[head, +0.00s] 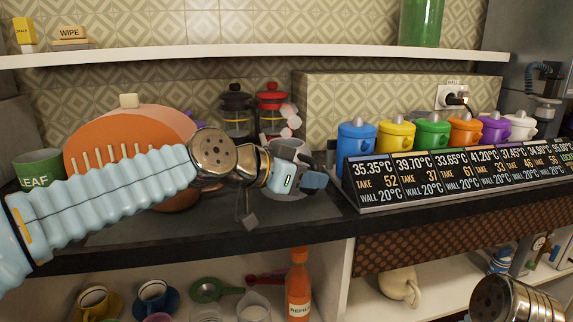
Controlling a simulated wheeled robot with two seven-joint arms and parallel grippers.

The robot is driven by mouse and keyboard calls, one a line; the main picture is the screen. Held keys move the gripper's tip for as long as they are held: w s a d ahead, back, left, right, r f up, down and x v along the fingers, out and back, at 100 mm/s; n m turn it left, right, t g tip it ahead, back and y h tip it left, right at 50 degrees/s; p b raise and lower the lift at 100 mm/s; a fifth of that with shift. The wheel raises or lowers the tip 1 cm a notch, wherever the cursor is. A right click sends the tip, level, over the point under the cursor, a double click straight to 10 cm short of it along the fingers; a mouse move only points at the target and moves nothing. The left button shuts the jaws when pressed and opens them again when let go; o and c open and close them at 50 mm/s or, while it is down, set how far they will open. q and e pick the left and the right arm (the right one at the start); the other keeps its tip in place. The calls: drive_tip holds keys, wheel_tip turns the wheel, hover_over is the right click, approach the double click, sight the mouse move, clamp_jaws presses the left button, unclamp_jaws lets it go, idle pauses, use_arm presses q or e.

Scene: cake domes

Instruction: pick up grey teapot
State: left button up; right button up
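A grey rounded vessel (271,123), perhaps the grey teapot, stands on the dark counter behind my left gripper. My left gripper (312,180) reaches in from the left and is at or just in front of this vessel. Its fingers are small and seen from behind, so I cannot tell whether they are apart or touch the vessel. Only a metal joint of my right arm shows at the lower right; its gripper is out of view.
An orange domed cover (130,125) and a green LEAF cup (38,168) stand left. Red-lidded (271,98) and black-lidded (236,105) jars stand behind. A sign board (400,190) fronts several coloured pots at right. A cream pot (400,287) and orange REFILL bottle (298,290) are below.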

use_arm(q)
drive_tip(key=shift+x, duration=0.85)
clamp_jaws()
use_arm(e)
drive_tip(key=shift+s+a+r, duration=0.1)
drive_tip(key=shift+a+r, duration=0.05)
drive_tip(key=shift+r, duration=0.15)
use_arm(q)
drive_tip(key=shift+r, duration=0.1)
wheel_tip(320, 180, up, 10)
drive_tip(key=p, duration=0.2)
drive_tip(key=shift+p, duration=0.4)
use_arm(e)
drive_tip(key=r, duration=0.1)
drive_tip(key=a+r, duration=0.1)
drive_tip(key=shift+s+r, duration=0.15)
drive_tip(key=shift+r, duration=0.2)
